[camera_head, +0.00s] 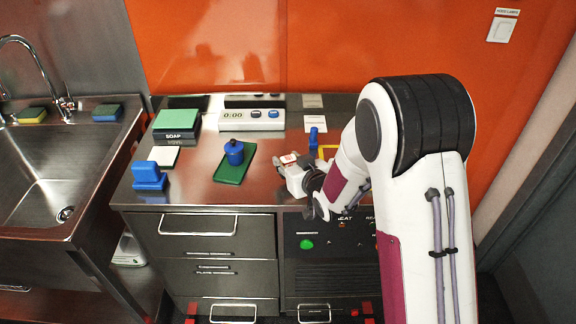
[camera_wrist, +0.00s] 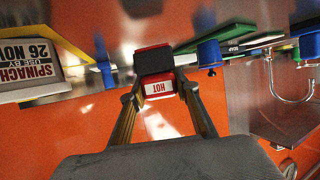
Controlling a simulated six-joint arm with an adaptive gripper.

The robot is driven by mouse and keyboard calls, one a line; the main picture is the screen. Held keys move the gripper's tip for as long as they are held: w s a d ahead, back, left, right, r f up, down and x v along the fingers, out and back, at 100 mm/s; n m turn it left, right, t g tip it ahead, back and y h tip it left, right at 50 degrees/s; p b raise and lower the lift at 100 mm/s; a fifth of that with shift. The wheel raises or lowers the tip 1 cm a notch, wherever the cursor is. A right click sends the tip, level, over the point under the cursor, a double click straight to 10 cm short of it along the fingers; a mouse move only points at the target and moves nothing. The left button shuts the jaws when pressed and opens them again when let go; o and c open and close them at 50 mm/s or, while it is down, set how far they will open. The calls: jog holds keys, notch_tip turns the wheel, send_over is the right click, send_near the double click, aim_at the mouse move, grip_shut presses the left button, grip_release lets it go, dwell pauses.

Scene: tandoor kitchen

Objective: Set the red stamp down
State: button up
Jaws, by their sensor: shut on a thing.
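A small red and white patch of the stamp (camera_head: 289,158) shows there. I cannot tell whether the stamp touches the counter.
A blue stamp (camera_head: 234,152) stands on a green pad (camera_head: 233,174). Another blue object (camera_head: 149,177) stands at the front left. A timer (camera_head: 252,120) is at the back. Bare counter lies between the green pad and my gripper.

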jog(key=shift+f, duration=0.9)
jog(key=shift+f, duration=0.2)
jog(key=o, duration=1.1)
jog(key=shift+r, duration=0.2)
jog(key=shift+v, duration=0.8)
jog(key=v, duration=1)
jog(key=shift+s, duration=0.15)
jog(key=shift+d, duration=0.1)
jog(key=shift+d+r, duration=0.1)
